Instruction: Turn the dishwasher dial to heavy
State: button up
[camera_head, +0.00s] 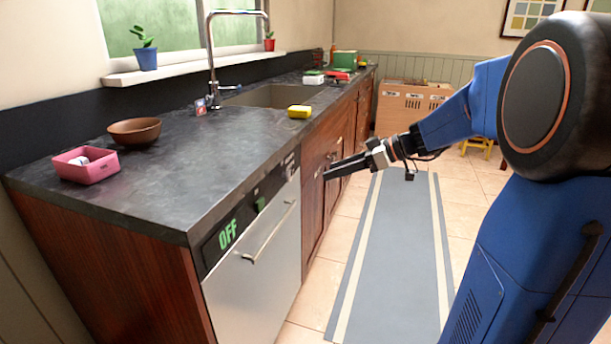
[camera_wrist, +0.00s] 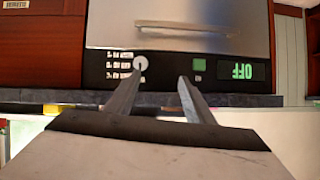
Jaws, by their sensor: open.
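The dishwasher (camera_head: 248,278) has a silver door and a black control strip along its top, under the counter. In the wrist view, which is upside down, the round pale dial (camera_wrist: 140,63) sits beside small white labels (camera_wrist: 118,65). The labels are too small to read and the dial's setting cannot be told. The display (camera_head: 227,234) reads OFF in green. My gripper (camera_wrist: 159,78) is open and empty, facing the control strip. In the wrist view its left finger's tip appears just below the dial; contact cannot be told. In the head view my gripper (camera_head: 328,167) is near the cabinet front.
A green button (camera_wrist: 198,65) sits between the dial and the display. A bar handle (camera_head: 270,232) crosses the door. The dark countertop (camera_head: 190,165) edge overhangs the strip. A yellow sponge (camera_head: 299,112) lies near that edge. The floor mat (camera_head: 395,260) is clear.

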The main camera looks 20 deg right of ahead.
aim_at(291, 174)
jog(key=w+d+t, duration=0.1)
jog(key=w+d, duration=0.1)
jog(key=d, duration=0.2)
jog(key=shift+n, duration=0.3)
jog(key=x, duration=0.5)
jog(key=r+x, duration=0.1)
jog(key=x, duration=1.1)
jog(key=shift+w+a+r, duration=0.25)
jog(key=shift+w+a, duration=0.05)
jog(key=shift+w, duration=0.1)
jog(key=c, duration=1)
